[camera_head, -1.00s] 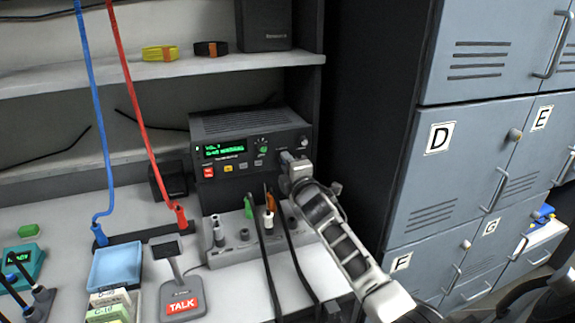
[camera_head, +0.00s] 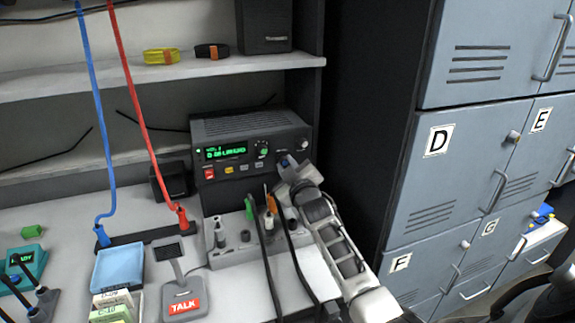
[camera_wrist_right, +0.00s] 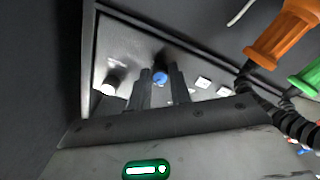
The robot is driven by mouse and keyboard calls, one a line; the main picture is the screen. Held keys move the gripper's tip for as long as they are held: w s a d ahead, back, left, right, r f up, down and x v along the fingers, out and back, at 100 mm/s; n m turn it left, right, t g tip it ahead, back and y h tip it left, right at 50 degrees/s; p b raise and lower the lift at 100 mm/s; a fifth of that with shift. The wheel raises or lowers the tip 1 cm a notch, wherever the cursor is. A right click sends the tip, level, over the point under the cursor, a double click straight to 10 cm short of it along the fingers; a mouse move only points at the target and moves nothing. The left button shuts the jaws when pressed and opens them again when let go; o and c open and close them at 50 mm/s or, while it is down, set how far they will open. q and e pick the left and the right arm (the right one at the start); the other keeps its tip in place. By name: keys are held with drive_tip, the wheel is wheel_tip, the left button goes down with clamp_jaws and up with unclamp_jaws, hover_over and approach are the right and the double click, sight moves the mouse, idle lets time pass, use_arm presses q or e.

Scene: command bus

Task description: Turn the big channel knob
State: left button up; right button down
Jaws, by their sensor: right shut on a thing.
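The dark radio (camera_head: 250,128) stands on the desk with a lit green display (camera_head: 225,153). My right gripper (camera_head: 287,166) is at the right part of its front panel, shut on the channel knob (camera_head: 284,162), which shows a blue face. In the right wrist view the blue face of the knob (camera_wrist_right: 160,78) shows between the two fingers of my right gripper (camera_wrist_right: 161,88); the knob's sides are largely hidden. A white knob (camera_wrist_right: 110,88) lies to the left of the fingers. My left gripper is not in view.
A socket panel with orange (camera_head: 271,204) and green (camera_head: 249,211) plugs and black cables sits just below the radio, close to my right arm. A talk microphone (camera_head: 182,295) and blue tray (camera_head: 118,266) stand to the left. Grey lockers (camera_head: 440,190) are at right.

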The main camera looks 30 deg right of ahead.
drive_tip(key=m, duration=0.2)
drive_tip(key=shift+m+p, duration=0.3)
drive_tip(key=shift+a+f+m, duration=0.1)
drive_tip(key=shift+m, duration=0.9)
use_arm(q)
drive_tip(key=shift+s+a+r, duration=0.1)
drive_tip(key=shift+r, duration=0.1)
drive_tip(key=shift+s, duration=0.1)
use_arm(e)
drive_tip(key=shift+m, duration=0.3)
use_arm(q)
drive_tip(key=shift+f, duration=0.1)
use_arm(e)
drive_tip(key=c, duration=1.3)
unclamp_jaws()
drive_tip(key=shift+s, duration=0.1)
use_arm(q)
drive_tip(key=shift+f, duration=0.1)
use_arm(e)
drive_tip(key=v, duration=1.5)
drive_tip(key=shift+s+a, duration=0.1)
drive_tip(key=shift+s, duration=0.3)
